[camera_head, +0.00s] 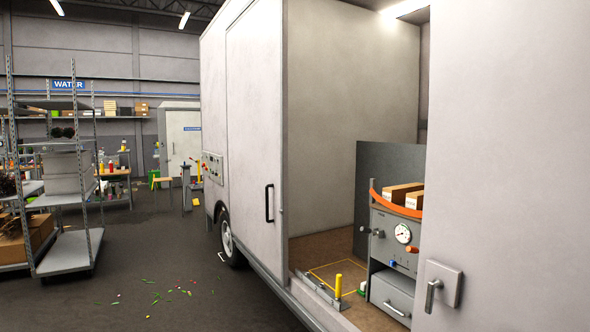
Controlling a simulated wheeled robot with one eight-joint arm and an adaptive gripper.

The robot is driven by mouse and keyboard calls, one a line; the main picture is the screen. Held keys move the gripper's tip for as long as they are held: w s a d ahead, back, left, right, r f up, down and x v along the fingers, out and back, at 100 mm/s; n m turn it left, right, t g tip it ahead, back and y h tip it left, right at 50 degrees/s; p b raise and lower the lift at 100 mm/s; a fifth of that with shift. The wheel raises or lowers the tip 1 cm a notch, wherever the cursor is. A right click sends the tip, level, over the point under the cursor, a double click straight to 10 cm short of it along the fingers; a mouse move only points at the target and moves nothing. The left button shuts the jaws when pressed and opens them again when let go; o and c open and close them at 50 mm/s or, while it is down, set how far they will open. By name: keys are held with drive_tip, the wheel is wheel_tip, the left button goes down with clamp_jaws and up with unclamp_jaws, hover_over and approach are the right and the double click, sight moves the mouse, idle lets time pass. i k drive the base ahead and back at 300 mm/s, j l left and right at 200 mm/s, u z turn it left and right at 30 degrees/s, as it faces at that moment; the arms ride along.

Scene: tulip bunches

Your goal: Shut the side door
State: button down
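A white van-like vehicle stands with its side opening uncovered, and the inside shows. Left of the opening is a pale door panel (253,120) with a black upright bar handle (269,203) near its right edge. Right of the opening a large pale panel (510,140) stands close to the camera, with a grey lever handle (440,287) on a square plate. I cannot tell for certain which panel is the side door. My gripper is not in view.
A yellow post (338,286) stands by the sill. Inside is a grey cabinet (395,235) with a gauge, an orange strap and boxes. A wheeled rack (65,250) stands at left. Small scraps (165,293) litter the floor. The floor left of the vehicle is mostly free.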

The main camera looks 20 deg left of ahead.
sight(256, 43)
drive_tip(key=i+j+u, duration=1.4)
drive_tip(key=i, duration=0.7)
drive_tip(key=i+u, duration=0.3)
drive_tip(key=i, duration=0.75)
drive_tip(key=i+z, duration=0.1)
drive_tip(key=i, duration=0.4)
drive_tip(key=i+j+z, duration=0.1)
drive_tip(key=i, duration=0.45)
drive_tip(key=i+j+z, duration=0.15)
drive_tip(key=i, duration=0.35)
drive_tip(key=i+j+z, duration=0.1)
drive_tip(key=i, duration=0.4)
drive_tip(key=j, duration=0.1)
